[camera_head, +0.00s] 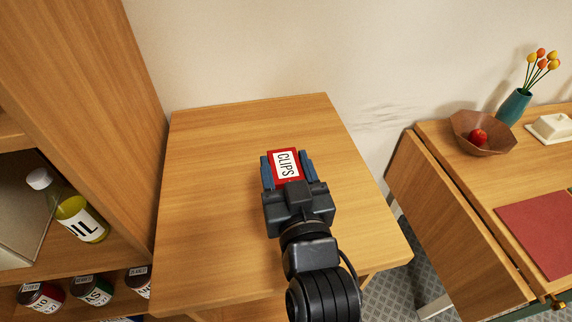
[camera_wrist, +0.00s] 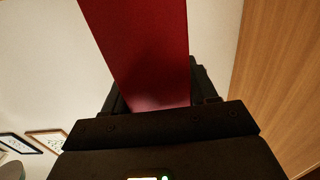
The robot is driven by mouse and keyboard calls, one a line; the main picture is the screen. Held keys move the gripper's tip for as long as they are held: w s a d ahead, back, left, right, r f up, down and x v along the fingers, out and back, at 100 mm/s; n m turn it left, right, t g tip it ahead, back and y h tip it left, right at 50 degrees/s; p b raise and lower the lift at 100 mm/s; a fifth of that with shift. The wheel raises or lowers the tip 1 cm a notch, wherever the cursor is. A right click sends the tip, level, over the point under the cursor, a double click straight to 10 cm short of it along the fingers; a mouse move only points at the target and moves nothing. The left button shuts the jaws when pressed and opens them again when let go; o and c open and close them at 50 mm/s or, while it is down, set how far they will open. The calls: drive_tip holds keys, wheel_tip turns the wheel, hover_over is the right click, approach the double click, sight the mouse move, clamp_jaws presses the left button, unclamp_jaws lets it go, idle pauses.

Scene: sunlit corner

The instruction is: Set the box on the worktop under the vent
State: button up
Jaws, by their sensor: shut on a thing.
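A red box (camera_head: 270,163) with a white label reading "CLIPS" is held between the two blue-tipped fingers of my gripper (camera_head: 288,168). The box also fills the upper middle of the wrist view as a plain red face (camera_wrist: 140,50). A wooden worktop (camera_head: 215,150) lies below the box and my gripper. I cannot tell whether the box touches it or is held above it. No clear vent shows. Faint grey streaks (camera_head: 385,112) mark the wall to the right of the worktop.
The worktop is bare around my gripper. A wooden shelf unit (camera_head: 95,80) with an oil bottle (camera_head: 78,212) and several jars stands at the left. At the right, a table with a hinged leaf (camera_head: 440,215) bears a bowl (camera_head: 486,146), a teal vase (camera_head: 513,107) and a red mat (camera_head: 540,232).

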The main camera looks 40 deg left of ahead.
drive_tip(key=shift+f+b, duration=0.35)
drive_tip(key=shift+f, duration=0.2)
drive_tip(key=o, duration=1.3)
drive_tip(key=shift+f, duration=0.25)
drive_tip(key=shift+r, duration=0.2)
drive_tip(key=v, duration=0.4)
drive_tip(key=r+b+v, duration=0.1)
drive_tip(key=v, duration=0.3)
drive_tip(key=b+v, duration=0.1)
drive_tip(key=v, duration=0.3)
drive_tip(key=shift+r, duration=0.15)
